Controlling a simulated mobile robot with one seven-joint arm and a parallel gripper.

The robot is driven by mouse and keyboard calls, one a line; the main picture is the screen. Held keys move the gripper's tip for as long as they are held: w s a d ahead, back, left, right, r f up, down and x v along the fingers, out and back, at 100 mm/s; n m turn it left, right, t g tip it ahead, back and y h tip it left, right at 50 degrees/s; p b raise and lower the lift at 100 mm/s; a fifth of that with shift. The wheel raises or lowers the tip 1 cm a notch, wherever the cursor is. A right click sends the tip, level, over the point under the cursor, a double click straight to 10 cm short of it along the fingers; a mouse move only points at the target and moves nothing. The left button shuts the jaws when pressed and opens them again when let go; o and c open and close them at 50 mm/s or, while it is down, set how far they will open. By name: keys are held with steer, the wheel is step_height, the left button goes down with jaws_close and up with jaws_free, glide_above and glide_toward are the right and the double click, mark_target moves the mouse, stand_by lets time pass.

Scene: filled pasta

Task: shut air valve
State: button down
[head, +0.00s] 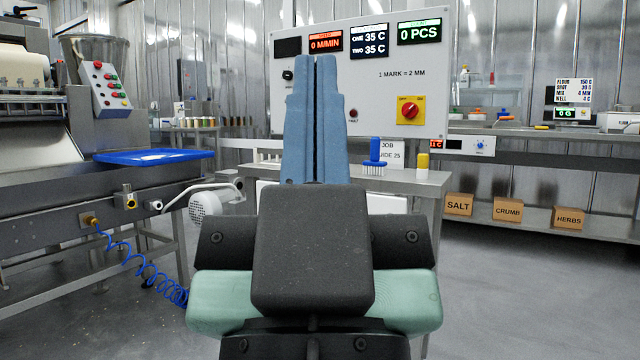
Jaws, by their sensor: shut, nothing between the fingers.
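My gripper (314,64) stands in the middle of the head view with its blue fingers upright and shut together, nothing between them. A small valve-like fitting with a yellow part (129,199) sits on the side of the steel machine at the left; I take it for the air valve, but it is too small to tell its handle position. A brass fitting (92,220) with a blue coiled hose (135,268) is just left of and below it. My gripper is well to the right of both and apart from them.
The steel machine (60,262) with a blue tray (155,157) fills the left. A white crank (203,204) sticks out beside it. Behind my gripper is a control panel (370,85) with a red-yellow knob (410,110). Floor at right is clear.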

step_height(320, 180, up, 18)
steer(key=p, duration=1.5)
steer(key=shift+r+p, duration=0.2)
steer(key=shift+p, duration=0.15)
